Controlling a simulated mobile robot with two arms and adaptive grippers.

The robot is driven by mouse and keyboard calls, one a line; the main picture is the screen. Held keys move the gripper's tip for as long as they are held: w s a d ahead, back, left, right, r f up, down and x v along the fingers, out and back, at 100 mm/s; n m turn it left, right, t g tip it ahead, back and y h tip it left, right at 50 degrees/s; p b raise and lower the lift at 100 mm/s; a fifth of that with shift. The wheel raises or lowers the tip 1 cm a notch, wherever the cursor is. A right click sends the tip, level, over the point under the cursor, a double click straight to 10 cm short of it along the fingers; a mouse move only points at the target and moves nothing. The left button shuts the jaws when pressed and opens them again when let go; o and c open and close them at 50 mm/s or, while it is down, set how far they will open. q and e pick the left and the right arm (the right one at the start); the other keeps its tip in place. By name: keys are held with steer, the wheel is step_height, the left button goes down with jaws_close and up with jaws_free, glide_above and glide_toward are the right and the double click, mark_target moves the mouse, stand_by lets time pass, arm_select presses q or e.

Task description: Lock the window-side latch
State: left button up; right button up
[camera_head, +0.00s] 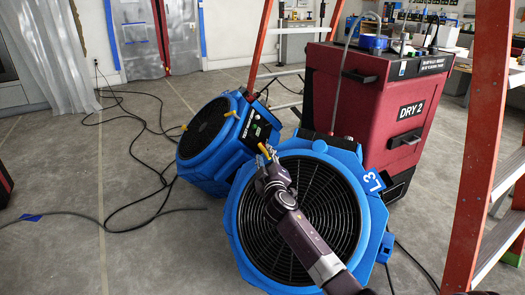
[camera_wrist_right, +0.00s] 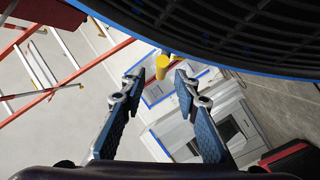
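A yellow latch handle (camera_head: 265,152) stands at the top edge of the front blue fan (camera_head: 232,215), which is marked L3. My right gripper (camera_head: 270,174) is just below this handle, in front of the fan's dark grille. In the right wrist view the gripper (camera_wrist_right: 157,84) is open, and the yellow handle (camera_wrist_right: 162,68) shows just past its fingertips, in line with the gap. I cannot tell whether they touch. The frames do not label which latch is window-side. My left gripper is not in view.
A second blue fan (camera_head: 192,166) with small yellow parts (camera_head: 231,113) stands behind left. A red unit marked DRY 2 (camera_head: 355,115) stands behind right. A red ladder (camera_head: 480,150) is at the right. Black cables (camera_head: 135,150) lie on the left floor, otherwise largely clear.

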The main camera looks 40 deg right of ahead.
mark_target(263, 151)
steer(key=shift+b+x, duration=0.7)
steer(key=shift+x, duration=1.65)
steer(key=shift+f, duration=0.1)
